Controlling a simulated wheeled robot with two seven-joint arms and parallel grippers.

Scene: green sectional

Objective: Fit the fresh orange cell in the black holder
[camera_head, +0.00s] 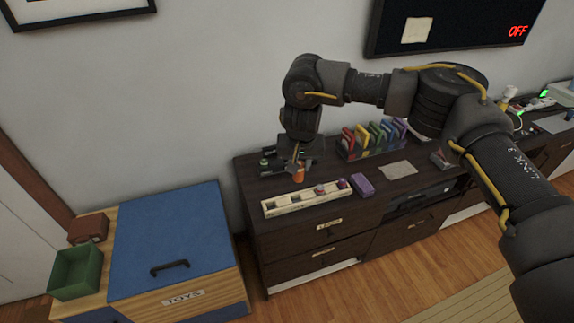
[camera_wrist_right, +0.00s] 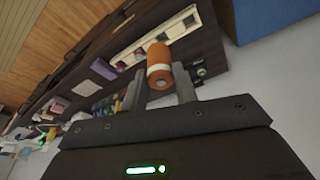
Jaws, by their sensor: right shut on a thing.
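My right gripper (camera_head: 298,162) is shut on the orange cell (camera_head: 299,173), above the left end of the dark cabinet. In the right wrist view the orange cell (camera_wrist_right: 168,50), with a pale band, sits between the fingers of my right gripper (camera_wrist_right: 160,84). A small dark object with green spots (camera_head: 265,163), perhaps the black holder, stands just left of the gripper, partly hidden by it. It also shows in the right wrist view (camera_wrist_right: 199,70) beside a finger. I cannot tell its slots or contents. My left gripper is not in view.
A cream tray (camera_head: 277,207) with several compartments lies in front of the gripper, some holding small items. A purple box (camera_head: 363,185) lies right of it. A rack of colored items (camera_head: 375,140) stands behind. A blue-lidded toy chest (camera_head: 175,235) stands left of the cabinet (camera_head: 290,240).

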